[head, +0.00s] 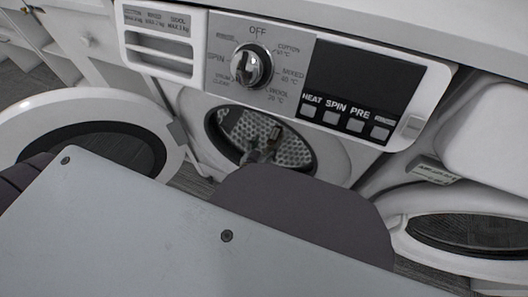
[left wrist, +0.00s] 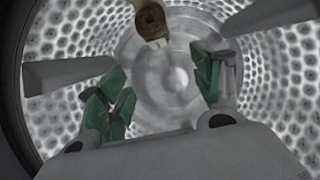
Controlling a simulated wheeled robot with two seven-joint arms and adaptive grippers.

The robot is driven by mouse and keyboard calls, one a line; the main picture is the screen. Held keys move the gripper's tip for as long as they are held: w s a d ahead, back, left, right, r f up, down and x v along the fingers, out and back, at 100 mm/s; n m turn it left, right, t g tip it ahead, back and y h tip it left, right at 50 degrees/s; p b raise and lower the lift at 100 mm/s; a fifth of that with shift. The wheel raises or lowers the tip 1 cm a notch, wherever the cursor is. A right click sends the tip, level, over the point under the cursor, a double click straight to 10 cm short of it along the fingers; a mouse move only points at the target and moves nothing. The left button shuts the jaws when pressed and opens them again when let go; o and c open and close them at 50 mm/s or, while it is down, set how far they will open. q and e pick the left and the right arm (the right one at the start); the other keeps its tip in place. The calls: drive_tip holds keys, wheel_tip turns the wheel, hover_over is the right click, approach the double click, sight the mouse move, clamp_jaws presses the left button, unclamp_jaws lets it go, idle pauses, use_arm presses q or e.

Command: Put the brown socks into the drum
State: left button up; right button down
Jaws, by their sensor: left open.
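The drum (head: 292,150) of the washing machine lies behind its round open doorway, and its dimpled metal wall (left wrist: 270,75) fills the left wrist view. A brown rolled bundle with a pale part, which looks like the brown socks (left wrist: 152,20), is inside the drum at the top of the left wrist view. My left gripper (left wrist: 163,85) is inside the drum, its green-padded fingers wide apart with nothing between them. The bundle is apart from the fingers. In the head view the left gripper (head: 262,145) shows small in the doorway. My right gripper is in neither view.
The machine's round door (head: 40,110) stands open at the left. A control panel with a dial (head: 251,65) is above the doorway. Another open round door (head: 470,235) is at the right. Pale drum paddles (left wrist: 70,70) jut inward.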

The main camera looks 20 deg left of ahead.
use_arm(q)
drive_tip(key=s+g, duration=0.1)
drive_tip(key=s, duration=0.1)
drive_tip(key=s+f+g, duration=0.1)
drive_tip(key=s, duration=0.2)
drive_tip(key=s+d+f+g, duration=0.1)
drive_tip(key=s+g, duration=0.1)
drive_tip(key=shift+s+f+h, duration=0.15)
drive_tip(key=shift+s+h, duration=0.2)
drive_tip(key=shift+h, duration=0.05)
drive_tip(key=s+d+m+g+h, duration=0.1)
drive_tip(key=s+d+g, duration=0.3)
drive_tip(key=s, duration=0.6)
drive_tip(key=shift+s+d+r+g+h, duration=0.2)
drive_tip(key=shift+s+g+h, duration=0.1)
drive_tip(key=shift+h, duration=0.4)
